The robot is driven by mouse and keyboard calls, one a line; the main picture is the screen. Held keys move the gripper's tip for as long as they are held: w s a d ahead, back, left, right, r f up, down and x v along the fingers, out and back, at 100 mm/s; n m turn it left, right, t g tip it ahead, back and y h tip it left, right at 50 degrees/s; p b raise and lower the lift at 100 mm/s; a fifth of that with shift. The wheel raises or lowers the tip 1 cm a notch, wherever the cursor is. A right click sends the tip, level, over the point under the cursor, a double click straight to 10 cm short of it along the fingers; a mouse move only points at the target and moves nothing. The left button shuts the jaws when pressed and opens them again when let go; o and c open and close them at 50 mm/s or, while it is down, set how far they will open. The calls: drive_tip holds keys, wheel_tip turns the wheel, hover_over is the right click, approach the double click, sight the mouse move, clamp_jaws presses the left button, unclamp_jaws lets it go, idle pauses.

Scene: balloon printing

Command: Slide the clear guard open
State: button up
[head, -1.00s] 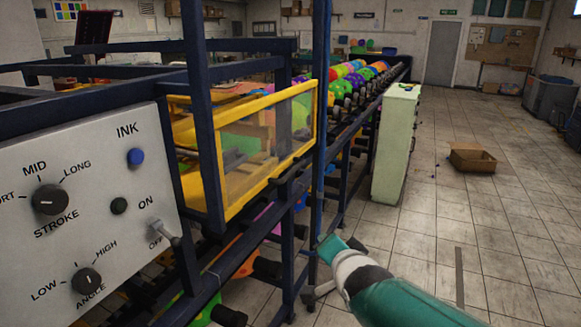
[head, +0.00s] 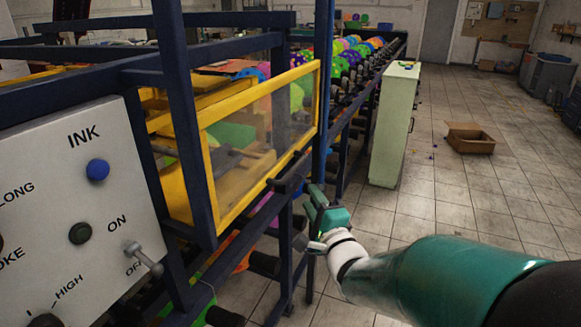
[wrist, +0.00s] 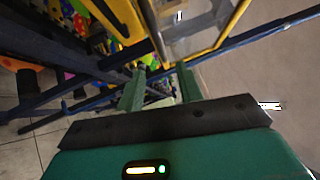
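The clear guard (head: 240,165) is a see-through panel in a yellow frame on the side of the dark blue machine, with a dark bar handle (head: 292,178) at its lower edge. My gripper (head: 314,214) is just right of and below this handle, beside a blue upright post. In the wrist view my gripper (wrist: 160,76) shows two green fingers spread apart, with nothing held between them. Part of the guard's clear panel and yellow frame (wrist: 232,25) is ahead of the fingers. A dark block (wrist: 127,54), likely the handle, lies near the left fingertip; contact is unclear.
A control panel (head: 60,210) with knobs and a switch is at the left. Blue posts and rails (head: 322,100) surround the guard. A rack of coloured balloons runs behind. A pale green cabinet (head: 394,130) and a cardboard box (head: 470,140) stand right; the floor between is mostly clear.

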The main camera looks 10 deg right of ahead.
sight(293, 167)
drive_tip(key=w, duration=0.4)
drive_tip(key=w+a+r, duration=0.1)
drive_tip(key=w, duration=0.3)
drive_tip(key=w+a, duration=0.1)
drive_tip(key=w, duration=0.3)
drive_tip(key=shift+r, duration=0.3)
clamp_jaws()
